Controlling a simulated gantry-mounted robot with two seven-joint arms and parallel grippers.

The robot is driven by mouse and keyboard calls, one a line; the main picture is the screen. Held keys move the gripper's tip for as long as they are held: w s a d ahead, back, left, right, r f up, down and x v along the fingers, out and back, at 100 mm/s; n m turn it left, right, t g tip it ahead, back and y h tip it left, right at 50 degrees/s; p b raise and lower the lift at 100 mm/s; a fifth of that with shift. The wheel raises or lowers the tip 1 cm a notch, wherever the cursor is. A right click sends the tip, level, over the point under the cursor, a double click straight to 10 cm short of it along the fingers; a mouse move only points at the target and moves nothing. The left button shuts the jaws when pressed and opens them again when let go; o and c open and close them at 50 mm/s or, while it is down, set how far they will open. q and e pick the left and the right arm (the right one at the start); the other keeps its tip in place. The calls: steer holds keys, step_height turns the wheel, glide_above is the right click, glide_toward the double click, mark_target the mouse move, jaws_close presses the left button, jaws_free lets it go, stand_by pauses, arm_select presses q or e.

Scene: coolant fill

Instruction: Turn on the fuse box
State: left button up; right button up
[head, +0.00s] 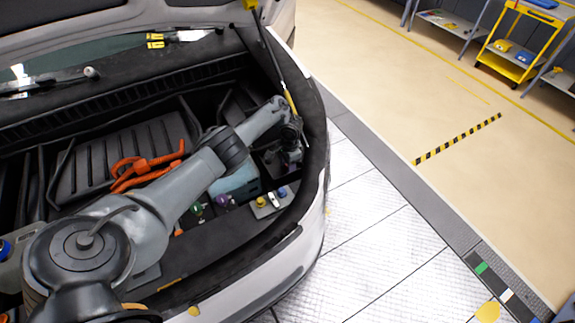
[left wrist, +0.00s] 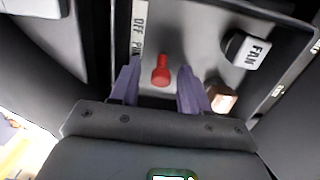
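In the left wrist view, a red lever or knob (left wrist: 161,71) stands on a grey panel (left wrist: 190,25), which looks like the fuse box. It lies between the two open fingers of my left gripper (left wrist: 158,84), with a gap on each side. A dark "FAN" part (left wrist: 246,48) and a brownish part (left wrist: 222,97) sit to the right. In the head view, my left gripper (head: 289,147) is small and dark at the right side of the engine bay, and the panel is mostly hidden. My right gripper is not in view.
Orange cables (head: 145,168) lie left of my arm. A pale blue tank (head: 238,181) and coloured caps (head: 262,202) are below the gripper. The hood's prop rod (head: 274,55) rises close to it.

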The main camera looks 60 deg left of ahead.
arm_select(q)
steer(key=r+p, duration=0.1)
steer(key=r, duration=0.2)
steer(key=r+p, duration=0.2)
steer(key=r, duration=0.1)
steer(key=r+p, duration=0.1)
steer(key=r, duration=0.2)
steer(key=shift+w+r, duration=0.3)
steer(key=shift+w, duration=0.05)
steer(key=shift+r+p, duration=0.6)
steer(key=shift+p, duration=0.1)
